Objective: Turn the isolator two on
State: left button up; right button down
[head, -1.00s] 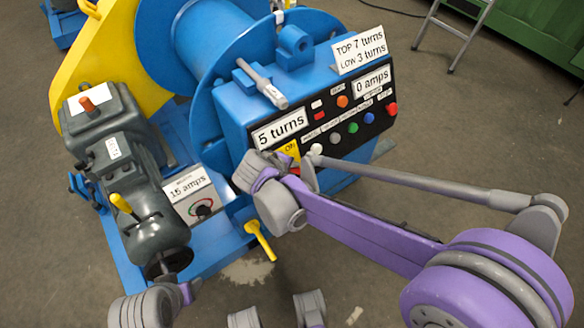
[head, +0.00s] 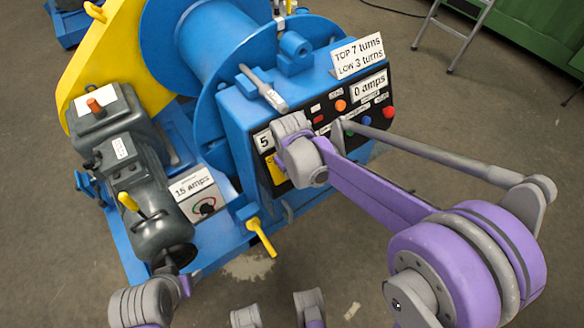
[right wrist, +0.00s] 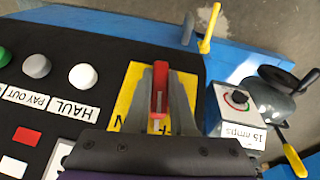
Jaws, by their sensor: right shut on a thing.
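The isolator has a red handle (right wrist: 159,85) over a yellow plate (right wrist: 124,98) at the end of the black control panel. My right gripper (right wrist: 161,95) is shut on the red handle, one grey finger on each side. The lettering on the plate is mostly covered, so I cannot read a number or the switch position. In the head view a strip of the yellow plate (head: 275,170) shows; my right wrist hides the handle and fingertips. Part of my left arm (head: 143,304) is at the lower left of the head view; its fingertips cannot be made out.
A white push button (right wrist: 83,76) and a grey one (right wrist: 37,65) lie beside the plate. A yellow lever (head: 262,238) sticks out below the panel. A box reading 15 amps (head: 192,190) stands at left.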

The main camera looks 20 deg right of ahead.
jog(key=shift+m+g+y, duration=0.3)
jog(key=shift+m+y, duration=0.4)
jog(key=shift+y, duration=0.4)
jog(key=shift+m+g+y, duration=0.3)
jog(key=shift+m+y, duration=0.4)
jog(key=shift+y, duration=0.4)
jog(key=m+y+b, duration=0.1)
jog(key=m+y, duration=0.1)
jog(key=y, duration=0.1)
jog(key=shift+m+y, duration=0.3)
jog(key=shift+y, duration=0.1)
jog(key=shift+a, duration=0.1)
jog(key=c, duration=0.8)
grip_release()
jog(key=shift+o, duration=0.2)
